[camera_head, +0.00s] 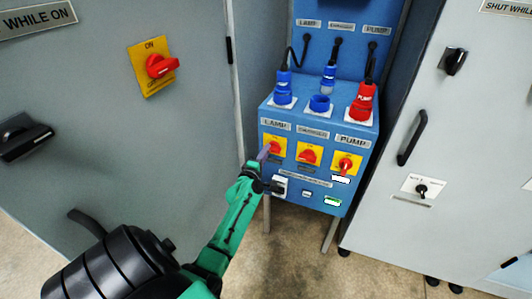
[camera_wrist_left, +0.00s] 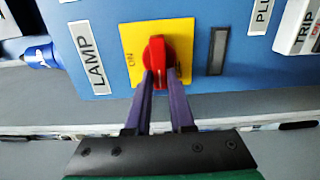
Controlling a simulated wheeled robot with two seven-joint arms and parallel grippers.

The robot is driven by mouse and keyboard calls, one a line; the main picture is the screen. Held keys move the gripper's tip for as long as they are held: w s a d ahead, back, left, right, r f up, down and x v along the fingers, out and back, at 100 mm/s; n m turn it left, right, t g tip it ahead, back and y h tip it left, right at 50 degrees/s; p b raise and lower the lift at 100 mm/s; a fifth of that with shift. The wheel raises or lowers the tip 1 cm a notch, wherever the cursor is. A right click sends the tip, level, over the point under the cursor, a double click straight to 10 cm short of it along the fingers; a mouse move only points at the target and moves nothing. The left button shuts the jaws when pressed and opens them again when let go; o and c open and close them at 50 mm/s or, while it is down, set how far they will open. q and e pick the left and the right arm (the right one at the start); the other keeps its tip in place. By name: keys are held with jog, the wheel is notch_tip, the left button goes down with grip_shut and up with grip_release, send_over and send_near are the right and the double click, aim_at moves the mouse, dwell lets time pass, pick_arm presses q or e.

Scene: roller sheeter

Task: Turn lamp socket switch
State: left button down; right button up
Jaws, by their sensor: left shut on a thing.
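The lamp socket switch is a red rotary knob (camera_head: 273,146) on a yellow plate, below the LAMP label (camera_head: 275,125) on the blue socket box (camera_head: 285,116). My left gripper (camera_head: 264,155) reaches it from the lower left. In the left wrist view the red knob (camera_wrist_left: 155,48) stands between the two purple fingers (camera_wrist_left: 160,76), which are shut on its near end. The knob's long side runs up and down in that view, with ON printed on the plate to its left. The fingertips partly cover the knob in the head view. My right gripper is not in view.
A middle red switch (camera_head: 309,156) and the PUMP switch (camera_head: 346,165) sit to the right. A blue plug (camera_head: 283,86) and a red plug (camera_head: 362,101) stand above. Grey cabinets (camera_head: 190,100) flank the box, the right one with a black handle (camera_head: 412,138).

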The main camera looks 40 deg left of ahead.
pick_arm(q)
jog(key=c, duration=0.8)
grip_release()
jog(key=v, duration=1.4)
jog(key=shift+s+d, duration=0.2)
jog(key=shift+s, duration=0.05)
